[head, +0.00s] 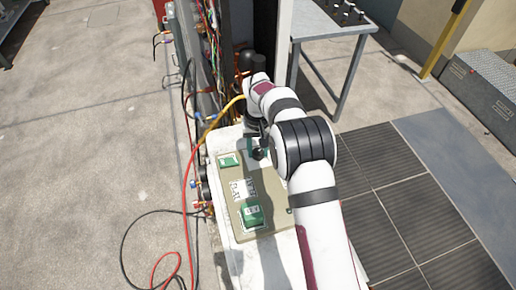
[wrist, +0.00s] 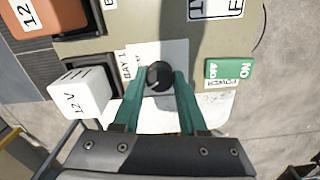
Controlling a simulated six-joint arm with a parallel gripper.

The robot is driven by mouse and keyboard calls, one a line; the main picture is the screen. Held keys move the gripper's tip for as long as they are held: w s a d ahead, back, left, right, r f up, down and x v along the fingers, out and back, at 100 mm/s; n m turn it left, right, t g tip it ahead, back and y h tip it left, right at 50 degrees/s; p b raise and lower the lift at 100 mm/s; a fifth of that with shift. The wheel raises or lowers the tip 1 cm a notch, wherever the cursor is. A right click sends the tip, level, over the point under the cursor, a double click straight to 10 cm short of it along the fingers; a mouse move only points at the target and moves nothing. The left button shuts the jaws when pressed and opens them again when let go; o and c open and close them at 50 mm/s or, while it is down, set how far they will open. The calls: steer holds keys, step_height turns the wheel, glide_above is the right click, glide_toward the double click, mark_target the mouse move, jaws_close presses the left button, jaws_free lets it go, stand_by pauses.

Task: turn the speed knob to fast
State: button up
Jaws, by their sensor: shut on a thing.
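The black speed knob (wrist: 159,75) sits on an olive panel (wrist: 155,20) over a white label in the wrist view. My gripper (wrist: 160,80) has its two teal fingers on either side of the knob, shut on it. In the head view my gripper (head: 256,150) reaches down to the far end of the panel (head: 226,203), and the knob (head: 259,154) shows only as a small dark shape there. The knob's pointer and the fast and slow marks cannot be made out.
A green switch (wrist: 230,68) lies right of the knob in the wrist view; a white 12 V block (wrist: 80,94) and an orange block (wrist: 45,17) lie left. In the head view, a green block (head: 251,215) sits on the panel, with cables (head: 187,200) left and a metal table (head: 325,30) behind.

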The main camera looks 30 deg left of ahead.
jaws_close()
steer(key=m, duration=0.4)
steer(key=shift+m, duration=0.4)
steer(key=m, duration=0.3)
steer(key=shift+m, duration=2)
steer(key=o, duration=1)
jaws_free()
steer(key=shift+c, duration=0.2)
